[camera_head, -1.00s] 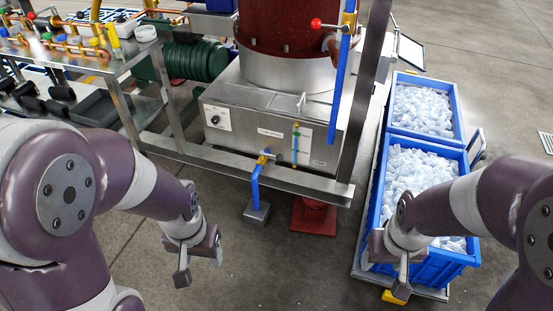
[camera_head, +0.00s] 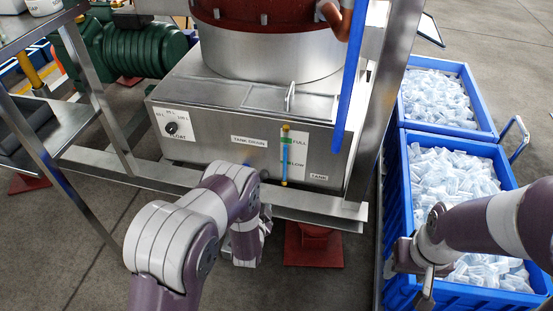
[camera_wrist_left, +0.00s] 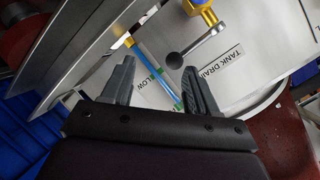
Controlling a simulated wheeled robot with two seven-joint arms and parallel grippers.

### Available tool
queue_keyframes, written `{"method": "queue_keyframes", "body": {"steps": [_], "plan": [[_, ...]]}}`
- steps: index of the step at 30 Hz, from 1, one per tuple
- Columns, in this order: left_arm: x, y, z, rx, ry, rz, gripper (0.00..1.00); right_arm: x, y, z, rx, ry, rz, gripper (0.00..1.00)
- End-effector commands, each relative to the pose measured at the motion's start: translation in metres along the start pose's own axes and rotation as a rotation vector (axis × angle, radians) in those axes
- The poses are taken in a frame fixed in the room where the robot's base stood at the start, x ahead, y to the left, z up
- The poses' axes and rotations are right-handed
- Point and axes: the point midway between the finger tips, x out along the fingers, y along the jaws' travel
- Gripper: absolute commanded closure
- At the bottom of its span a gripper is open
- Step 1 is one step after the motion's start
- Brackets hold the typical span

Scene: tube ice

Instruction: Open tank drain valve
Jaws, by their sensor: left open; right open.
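The drain valve shows in the left wrist view as a brass-yellow body (camera_wrist_left: 203,12) with a grey lever (camera_wrist_left: 195,46) ending in a round knob. The "TANK DRAIN" label (camera_wrist_left: 222,66) is beside it. My left gripper (camera_wrist_left: 155,72) is open and empty. The lever's knob lies just ahead of the fingertips, nearer the right finger in that view; I see no contact. In the head view my left arm hides the valve, and the left fingers are not clearly visible. The "TANK DRAIN" label (camera_head: 249,141) shows above that arm. My right gripper (camera_head: 408,280) is open and empty.
The steel tank (camera_head: 215,115) carries a level gauge (camera_head: 285,155) right of the label. A frame rail (camera_head: 310,205) runs along its foot. Blue crates of ice (camera_head: 405,190) stand at the right, under my right arm. A green motor (camera_head: 130,50) is at the back left.

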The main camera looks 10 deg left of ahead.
Motion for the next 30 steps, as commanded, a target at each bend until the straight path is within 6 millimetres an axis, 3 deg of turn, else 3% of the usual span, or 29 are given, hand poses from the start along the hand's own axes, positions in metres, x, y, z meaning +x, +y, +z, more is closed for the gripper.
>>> {"method": "queue_keyframes", "body": {"steps": [3,7,15,21,30], "plan": [[0.0,-0.018,-0.013,0.081,0.058,-0.088,0.41,0.001,0.0,0.001,0.0,-0.001,0.0,0.42],[0.015,-0.018,-0.013,0.11,0.062,-0.098,0.41,0.011,0.0,0.002,0.0,-0.001,0.0,0.42],[0.084,-0.022,-0.015,0.107,0.063,-0.098,0.41,0.05,0.0,0.007,0.0,-0.002,0.0,0.42],[0.118,-0.027,-0.02,0.107,0.061,-0.094,0.41,0.067,0.0,0.009,0.0,-0.002,0.0,0.42],[0.126,-0.032,-0.023,0.107,0.061,-0.093,0.41,0.068,0.0,0.009,0.0,-0.001,0.0,0.42]]}}
